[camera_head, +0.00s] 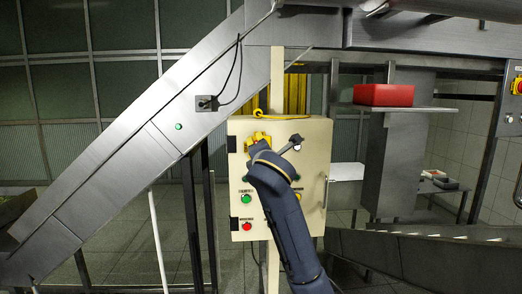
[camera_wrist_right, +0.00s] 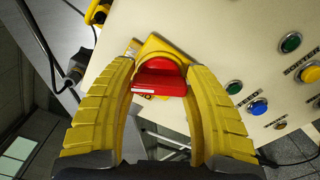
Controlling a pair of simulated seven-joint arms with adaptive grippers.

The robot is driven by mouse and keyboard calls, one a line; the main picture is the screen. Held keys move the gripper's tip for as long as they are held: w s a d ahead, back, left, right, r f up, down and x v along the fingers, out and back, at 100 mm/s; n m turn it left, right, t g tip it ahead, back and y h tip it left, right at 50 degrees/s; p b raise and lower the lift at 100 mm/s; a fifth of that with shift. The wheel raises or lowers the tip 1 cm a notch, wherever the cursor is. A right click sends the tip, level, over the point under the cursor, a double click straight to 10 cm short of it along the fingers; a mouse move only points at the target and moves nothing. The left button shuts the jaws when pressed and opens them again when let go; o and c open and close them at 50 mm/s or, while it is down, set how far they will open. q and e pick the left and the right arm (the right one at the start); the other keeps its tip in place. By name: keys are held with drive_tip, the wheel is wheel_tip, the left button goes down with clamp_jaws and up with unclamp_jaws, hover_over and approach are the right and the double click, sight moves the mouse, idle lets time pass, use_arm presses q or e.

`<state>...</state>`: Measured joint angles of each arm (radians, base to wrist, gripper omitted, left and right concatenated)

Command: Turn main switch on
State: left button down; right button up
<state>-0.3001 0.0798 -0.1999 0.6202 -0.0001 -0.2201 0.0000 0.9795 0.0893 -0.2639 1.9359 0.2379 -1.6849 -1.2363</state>
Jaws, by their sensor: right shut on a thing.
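The main switch, a red knob (camera_wrist_right: 160,80) on a yellow square plate (camera_wrist_right: 150,46), is on the face of the cream control box (camera_head: 313,185). In the wrist view the knob's handle lies crosswise, with a white mark at its left. My right gripper (camera_head: 257,140) is at the upper left of the box. Its yellow fingers, seen closely in the wrist view (camera_wrist_right: 162,72), are on either side of the knob and shut on it. In the head view my gripper and arm hide the switch. My left gripper is not in view.
Green (camera_head: 246,199) and red (camera_head: 247,226) buttons sit on the box's left side. Blue (camera_wrist_right: 258,107) and green (camera_wrist_right: 234,87) buttons show near my right finger. A sloped metal conveyor (camera_head: 130,160) rises behind the box. A red box (camera_head: 384,95) rests on a shelf at the right.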

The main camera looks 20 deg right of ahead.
drive_tip(key=m, duration=0.3)
drive_tip(key=shift+d, duration=0.1)
drive_tip(key=shift+r+m, duration=0.1)
drive_tip(key=shift+m, duration=1.2)
drive_tip(key=shift+c, duration=0.5)
drive_tip(key=shift+d, duration=0.1)
drive_tip(key=shift+c, duration=0.4)
drive_tip(key=o, duration=1.4)
drive_tip(key=shift+s+d, duration=0.1)
drive_tip(key=shift+d, duration=0.05)
drive_tip(key=v, duration=1.2)
